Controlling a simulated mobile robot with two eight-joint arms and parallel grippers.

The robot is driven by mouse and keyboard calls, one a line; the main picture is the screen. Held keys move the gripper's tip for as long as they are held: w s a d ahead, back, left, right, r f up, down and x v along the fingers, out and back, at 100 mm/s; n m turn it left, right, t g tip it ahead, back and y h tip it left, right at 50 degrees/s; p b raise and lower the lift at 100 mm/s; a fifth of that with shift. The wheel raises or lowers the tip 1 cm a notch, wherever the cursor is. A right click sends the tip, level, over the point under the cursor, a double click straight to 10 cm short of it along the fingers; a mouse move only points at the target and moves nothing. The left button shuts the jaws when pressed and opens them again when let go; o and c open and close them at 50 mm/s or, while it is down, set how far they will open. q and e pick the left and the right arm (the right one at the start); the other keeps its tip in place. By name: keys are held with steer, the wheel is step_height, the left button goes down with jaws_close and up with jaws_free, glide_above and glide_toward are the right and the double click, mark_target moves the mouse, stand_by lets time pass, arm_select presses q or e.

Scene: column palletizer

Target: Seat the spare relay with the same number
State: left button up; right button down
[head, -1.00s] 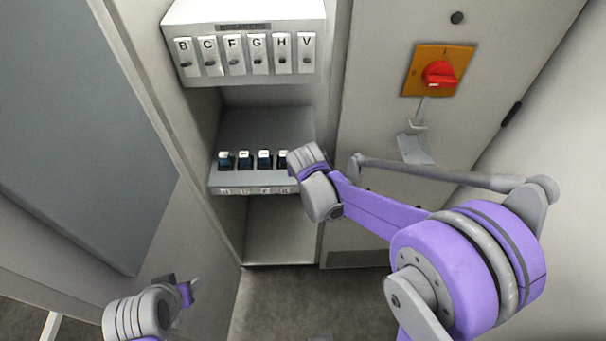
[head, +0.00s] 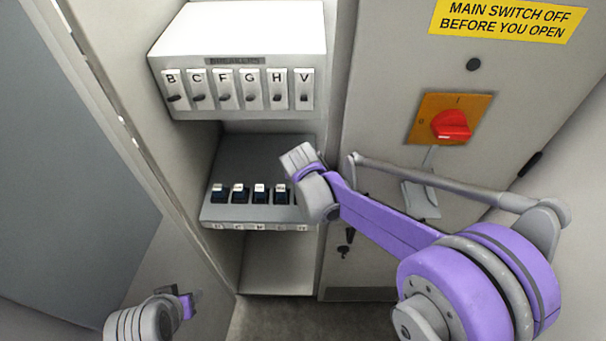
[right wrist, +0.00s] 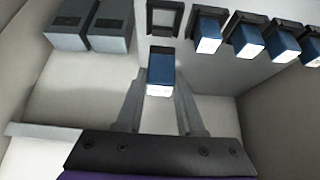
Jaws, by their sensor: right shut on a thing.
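My right gripper (right wrist: 160,95) is shut on a blue relay (right wrist: 160,68) with a pale end face, held between its two fingers. In the right wrist view an empty dark-framed socket (right wrist: 165,17) lies just above the held relay, apart from it. Several blue relays (right wrist: 248,42) sit in a row beside that socket. In the head view the row of relays (head: 240,193) stands on the shelf, and my right wrist hides its right end and the held relay. Numbers are too small to read. My left gripper (head: 192,303) is low at the left, empty, its opening unclear.
Two grey blocks (right wrist: 110,25) stand beside the empty socket. A breaker box (head: 240,88) with lettered switches is above the relay shelf (head: 265,155). The cabinet door carries a red main switch (head: 451,125) and a yellow sign (head: 507,18). Cabinet walls close in the shelf.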

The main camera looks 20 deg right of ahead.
arm_select(q)
steer(key=shift+s+f, duration=0.1)
steer(key=shift+f, duration=0.05)
arm_select(e)
steer(key=shift+f, duration=0.2)
steer(key=shift+s+f, duration=0.1)
steer(key=shift+f, duration=0.05)
arm_select(q)
steer(key=shift+s+f+b, duration=0.2)
steer(key=shift+f+b, duration=0.5)
steer(key=shift+f, duration=0.1)
steer(key=shift+s+f+b, duration=0.25)
steer(key=shift+f+b, duration=0.5)
steer(key=shift+f, duration=0.1)
steer(key=shift+s+f+b, duration=0.2)
steer(key=shift+f+b, duration=0.5)
steer(key=shift+f, duration=0.1)
arm_select(e)
steer(key=shift+f, duration=3.1)
arm_select(q)
steer(key=shift+f, duration=0.2)
arm_select(e)
steer(key=shift+f, duration=0.2)
steer(key=shift+c, duration=2.2)
jaws_free()
steer(key=shift+r, duration=0.1)
